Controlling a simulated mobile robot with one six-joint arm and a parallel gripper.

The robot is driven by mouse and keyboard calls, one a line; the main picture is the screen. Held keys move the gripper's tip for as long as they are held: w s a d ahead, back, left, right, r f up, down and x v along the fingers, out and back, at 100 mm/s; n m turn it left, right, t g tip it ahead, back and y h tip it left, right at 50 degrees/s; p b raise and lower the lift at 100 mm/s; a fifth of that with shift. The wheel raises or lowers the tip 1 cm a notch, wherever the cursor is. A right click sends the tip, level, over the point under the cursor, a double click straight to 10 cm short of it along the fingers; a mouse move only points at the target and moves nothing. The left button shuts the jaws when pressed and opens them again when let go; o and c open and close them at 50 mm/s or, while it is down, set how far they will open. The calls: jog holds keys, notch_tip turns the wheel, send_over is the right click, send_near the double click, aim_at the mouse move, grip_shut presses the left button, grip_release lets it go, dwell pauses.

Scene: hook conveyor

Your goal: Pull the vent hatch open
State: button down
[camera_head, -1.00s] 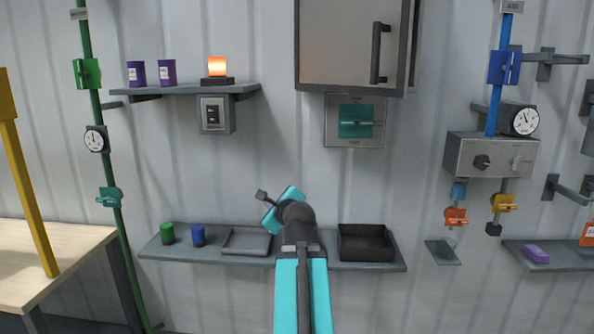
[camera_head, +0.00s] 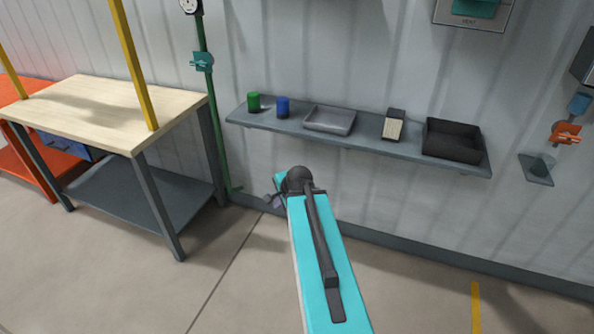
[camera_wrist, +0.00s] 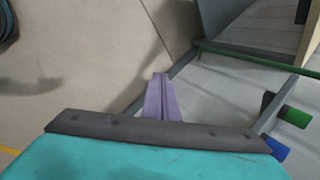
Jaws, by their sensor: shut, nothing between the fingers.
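The vent hatch is a teal flap (camera_head: 475,7) in a grey wall panel (camera_head: 470,23) marked VENT. It sits at the top right edge of the head view, and its upper part is cut off. I cannot tell from the visible part whether it is ajar. My gripper (camera_head: 278,202) is low in front of the wall, below the shelf, down and left of the hatch and well apart from it. In the wrist view its purple fingers (camera_wrist: 161,85) are together and empty. The hatch does not show in the wrist view.
A wall shelf (camera_head: 365,146) carries a green can (camera_head: 254,102), a blue can (camera_head: 283,107), a grey tray (camera_head: 330,119), a black-and-cream item (camera_head: 394,125) and a dark bin (camera_head: 453,141). A wooden-topped table (camera_head: 100,105) stands left. The floor in front is clear.

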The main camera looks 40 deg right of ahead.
jog(key=s+a+f+n+g+y+b, duration=0.1)
jog(key=s+a+f+n+g, duration=0.3)
jog(key=a+f, duration=0.6)
jog(key=s+a+f+n+g+y+b, duration=0.1)
jog(key=s+a+f+n+g+b, duration=0.1)
jog(key=s+a+f+n, duration=0.85)
jog(key=s+a+f+n+g+b, duration=0.1)
jog(key=s+a+f+n+g, duration=0.2)
jog(key=s+f, duration=0.5)
jog(key=s+a+f+n+g+h+b, duration=0.1)
jog(key=s+a+f+n+g, duration=0.2)
jog(key=s+a+f, duration=0.2)
jog(key=s+f, duration=0.3)
jog(key=s, duration=0.1)
jog(key=shift+s+f, duration=0.15)
jog(key=shift+s, duration=0.2)
jog(key=shift+a, duration=0.1)
